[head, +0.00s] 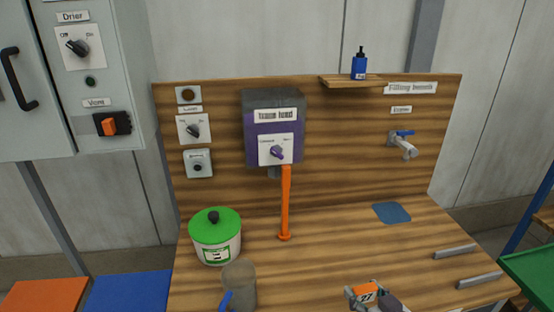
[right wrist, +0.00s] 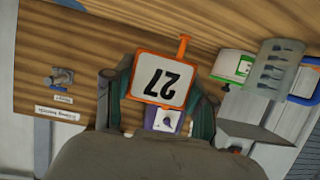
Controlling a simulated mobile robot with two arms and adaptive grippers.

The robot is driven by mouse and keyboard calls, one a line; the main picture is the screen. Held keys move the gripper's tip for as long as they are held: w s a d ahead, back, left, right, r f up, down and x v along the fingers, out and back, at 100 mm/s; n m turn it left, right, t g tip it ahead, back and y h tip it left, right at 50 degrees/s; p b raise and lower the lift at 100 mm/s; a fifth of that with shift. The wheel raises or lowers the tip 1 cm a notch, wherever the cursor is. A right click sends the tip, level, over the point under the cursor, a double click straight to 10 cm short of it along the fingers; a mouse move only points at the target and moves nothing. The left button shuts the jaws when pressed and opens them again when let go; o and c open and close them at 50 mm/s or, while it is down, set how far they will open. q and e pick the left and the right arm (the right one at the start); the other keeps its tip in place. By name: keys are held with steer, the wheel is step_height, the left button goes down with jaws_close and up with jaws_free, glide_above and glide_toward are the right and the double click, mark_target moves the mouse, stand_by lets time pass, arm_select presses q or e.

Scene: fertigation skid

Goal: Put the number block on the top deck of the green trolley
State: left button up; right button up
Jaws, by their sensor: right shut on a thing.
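The number block (head: 366,292) is a small orange-edged block with a white face marked 27. My right gripper (head: 368,297) is shut on it at the bottom of the head view, above the front of the bench. In the right wrist view the number block (right wrist: 163,80) sits between the two fingers, its number upside down. The green trolley (head: 532,270) shows only in part at the right edge of the head view, to the right of the bench; its flat green surface is cut off by the frame. My left gripper is not in view.
The wooden bench (head: 345,240) holds a green-lidded tub (head: 215,238) and a grey measuring jug (head: 240,282) at left. Two grey bar handles (head: 455,251) lie on the right part, towards the trolley. A blue pad (head: 392,212) lies at the back right. A tap (head: 403,146) sticks out above.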

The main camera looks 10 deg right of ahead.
steer(key=a+r+m+h, duration=0.1)
steer(key=a+r, duration=0.5)
steer(key=r, duration=0.2)
steer(key=shift+n+y, duration=0.5)
steer(key=d+f, duration=0.4)
steer(key=f, duration=0.1)
steer(key=d+f, duration=0.2)
steer(key=f, duration=0.1)
steer(key=shift+d+f, duration=0.15)
steer(key=shift+d, duration=0.05)
steer(key=shift+a, duration=0.1)
